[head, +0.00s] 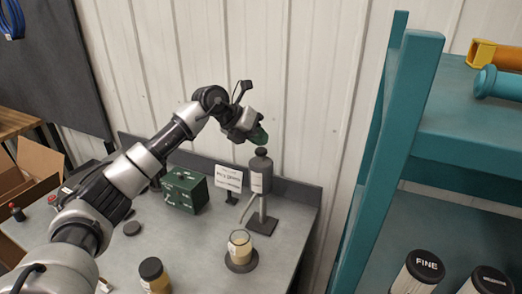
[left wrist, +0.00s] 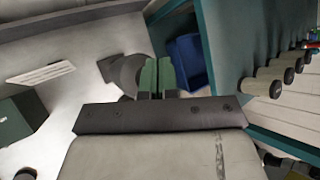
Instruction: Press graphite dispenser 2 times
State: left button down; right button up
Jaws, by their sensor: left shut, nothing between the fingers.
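The graphite dispenser (head: 261,172) is a dark grey bottle with a white label and a round black top, held on a stand above the grey workbench. A jar with pale contents (head: 240,245) stands on a dark round base below its slanted spout. My left gripper (head: 261,136) has green fingers, shut and empty, just above the dispenser's top. I cannot tell whether they touch it. In the left wrist view the shut fingers (left wrist: 157,76) partly cover the grey dispenser (left wrist: 126,72). My right gripper is not in view.
A green box (head: 184,190) and a white sign (head: 228,178) stand left of the dispenser. A dark-lidded jar (head: 153,274) is at the bench front. A teal shelf (head: 392,150) rises at the right. A ribbed wall is close behind.

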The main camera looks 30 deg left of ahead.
aim_at(259, 148)
pick_arm(q)
jog(key=shift+f+b, duration=0.55)
jog(key=shift+f, duration=0.5)
dwell(0.9)
jog(key=shift+r, duration=0.1)
jog(key=shift+r+p, duration=1)
jog(key=shift+r, duration=0.25)
jog(key=shift+r, duration=0.15)
notch_tip(259, 148, up, 5)
jog(key=p, duration=0.4)
dwell(1.6)
dwell(0.5)
